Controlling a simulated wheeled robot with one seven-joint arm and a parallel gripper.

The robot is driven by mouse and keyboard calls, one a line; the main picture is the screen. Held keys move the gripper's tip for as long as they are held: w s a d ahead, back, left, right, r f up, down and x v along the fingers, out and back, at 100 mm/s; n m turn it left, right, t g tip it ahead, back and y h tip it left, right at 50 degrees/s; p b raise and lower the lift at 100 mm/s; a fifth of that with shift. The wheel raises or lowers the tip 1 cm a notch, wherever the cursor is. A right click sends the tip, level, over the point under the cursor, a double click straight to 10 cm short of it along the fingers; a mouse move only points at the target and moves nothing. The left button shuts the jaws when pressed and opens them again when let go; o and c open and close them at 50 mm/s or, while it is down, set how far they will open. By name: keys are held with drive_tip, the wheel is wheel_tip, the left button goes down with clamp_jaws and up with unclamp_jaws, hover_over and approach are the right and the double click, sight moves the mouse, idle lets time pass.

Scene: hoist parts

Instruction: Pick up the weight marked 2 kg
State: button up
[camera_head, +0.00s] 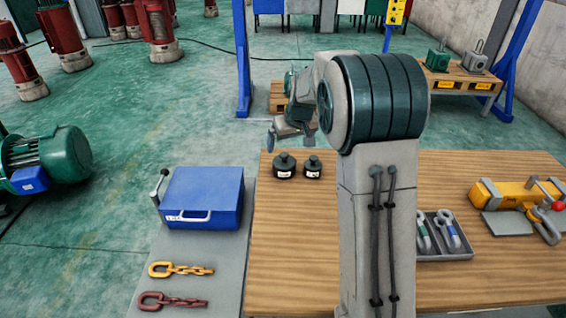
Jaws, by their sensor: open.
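Two dark weights with knobs on top and small white labels stand upright, side by side, near the far left edge of the wooden table (285,235). The left weight (285,167) looks slightly larger than the right weight (313,168). The label marks are too small to read, so I cannot tell which is the 2 kg one. My gripper (289,136) is open, above and beyond the weights in the picture, apart from them. My own arm hides part of the gripper and the middle of the table.
A grey tray with shackles (443,252) and a yellow lifting device (515,195) lie on the right. A blue case (203,196), a yellow chain (181,269) and a brown chain (172,301) lie on the grey surface at left. The wood in front of the weights is clear.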

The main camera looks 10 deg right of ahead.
sight(283, 162)
drive_tip(key=x, duration=0.3)
drive_tip(key=w+p+x, duration=0.1)
drive_tip(key=x, duration=0.6)
drive_tip(key=shift+w+d+r, duration=0.15)
drive_tip(key=shift+d+r, duration=0.05)
drive_tip(key=shift+r, duration=0.1)
drive_tip(key=shift+d+p+x, duration=0.1)
drive_tip(key=shift+p+x, duration=0.45)
drive_tip(key=shift+x, duration=0.8)
drive_tip(key=shift+d+p+x, duration=0.15)
drive_tip(key=shift+p+x, duration=0.4)
drive_tip(key=shift+x, duration=0.75)
drive_tip(key=shift+w+a, duration=0.1)
drive_tip(key=c, duration=2)
drive_tip(key=shift+w+r, duration=0.2)
drive_tip(key=shift+r, duration=0.05)
drive_tip(key=shift+c, duration=0.6)
drive_tip(key=shift+r, duration=0.1)
